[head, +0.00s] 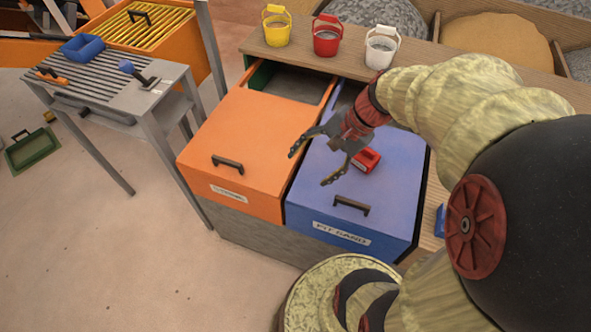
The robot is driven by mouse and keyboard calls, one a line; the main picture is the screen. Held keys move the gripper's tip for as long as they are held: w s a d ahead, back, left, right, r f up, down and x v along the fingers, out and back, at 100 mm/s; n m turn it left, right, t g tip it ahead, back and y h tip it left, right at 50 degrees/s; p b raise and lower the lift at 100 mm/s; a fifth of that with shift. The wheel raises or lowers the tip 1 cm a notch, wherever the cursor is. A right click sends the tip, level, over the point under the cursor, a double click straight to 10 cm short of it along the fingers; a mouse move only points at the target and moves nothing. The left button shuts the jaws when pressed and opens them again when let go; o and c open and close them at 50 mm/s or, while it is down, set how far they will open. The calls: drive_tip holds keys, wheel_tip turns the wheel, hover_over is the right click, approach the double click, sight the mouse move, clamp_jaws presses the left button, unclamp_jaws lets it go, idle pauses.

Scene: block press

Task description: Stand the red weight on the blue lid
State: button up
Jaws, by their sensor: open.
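The red weight (367,160) is a small red block with a dark recess in its top. It rests on the blue lid (390,190), right of the lid's middle and behind its dark handle. My gripper (308,167) is open, its two dark fingers spread above the lid, one toward the orange lid and one over the blue. The weight shows just right of the gripper, outside the gap between the fingertips. I see nothing between the fingers. From this one view I cannot tell the gripper's exact height over the lid.
An orange lid (250,140) with a handle lies left of the blue one. Yellow (277,27), red (327,38) and white (381,48) buckets stand on the ledge behind. A slatted grey table (125,95) stands at the left. Open floor (110,260) lies at lower left.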

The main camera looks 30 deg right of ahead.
drive_tip(key=s+a+r+n+t+h, duration=0.2)
drive_tip(key=s+a+r+n+h, duration=0.3)
drive_tip(key=n, duration=0.8)
drive_tip(key=a+r, duration=0.3)
drive_tip(key=r, duration=0.2)
drive_tip(key=shift+s+t, duration=0.3)
drive_tip(key=shift+s, duration=0.1)
